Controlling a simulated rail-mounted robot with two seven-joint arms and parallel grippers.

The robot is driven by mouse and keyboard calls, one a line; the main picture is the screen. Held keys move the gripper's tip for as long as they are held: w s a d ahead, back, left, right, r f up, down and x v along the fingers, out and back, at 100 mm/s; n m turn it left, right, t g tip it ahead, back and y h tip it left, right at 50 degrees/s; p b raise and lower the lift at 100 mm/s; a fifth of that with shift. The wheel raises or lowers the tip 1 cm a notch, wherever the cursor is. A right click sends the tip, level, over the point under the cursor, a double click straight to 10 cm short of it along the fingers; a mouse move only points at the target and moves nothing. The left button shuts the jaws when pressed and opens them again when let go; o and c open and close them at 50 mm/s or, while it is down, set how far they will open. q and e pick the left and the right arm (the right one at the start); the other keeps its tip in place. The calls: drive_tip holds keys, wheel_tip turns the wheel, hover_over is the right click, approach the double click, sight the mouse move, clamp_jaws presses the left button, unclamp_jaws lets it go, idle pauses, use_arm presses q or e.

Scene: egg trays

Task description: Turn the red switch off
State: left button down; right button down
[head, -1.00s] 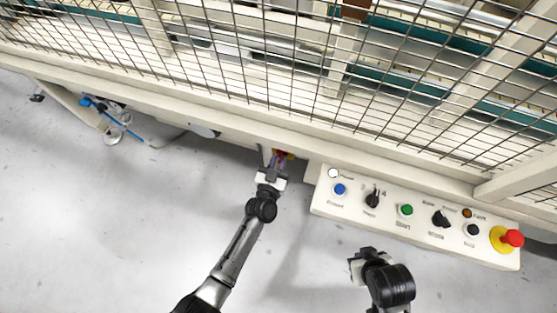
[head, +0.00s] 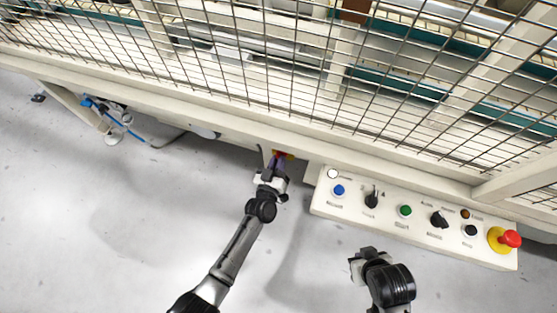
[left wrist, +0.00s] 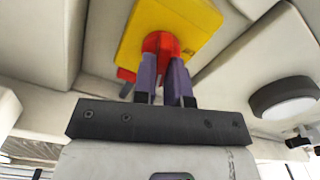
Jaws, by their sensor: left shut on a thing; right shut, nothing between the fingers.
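The red switch (left wrist: 160,44) sits on a yellow plate (left wrist: 187,22) on the machine's pale underside, seen in the left wrist view. My left gripper (left wrist: 164,68) is shut on the red switch, its two purple fingers on either side of the red part. The fingers hide part of the switch.
A white control panel (head: 320,207) with a blue button (head: 339,190), a green button (head: 405,211), black knobs and a red emergency stop (head: 511,239) is right of my left gripper. A wire mesh fence (head: 250,65) stands behind. The grey floor (head: 120,220) is clear at left.

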use_arm(q)
drive_tip(key=shift+a+f+n+b, duration=0.15)
drive_tip(key=shift+n+b, duration=0.3)
drive_tip(key=shift+n, duration=3.05)
drive_tip(key=shift+f+n+b, duration=0.1)
drive_tip(key=shift+n+b, duration=0.3)
drive_tip(key=shift+n, duration=3.1)
drive_tip(key=c, duration=1.2)
unclamp_jaws()
drive_tip(key=shift+o, duration=0.2)
drive_tip(key=p+v, duration=0.4)
drive_tip(key=v, duration=1)
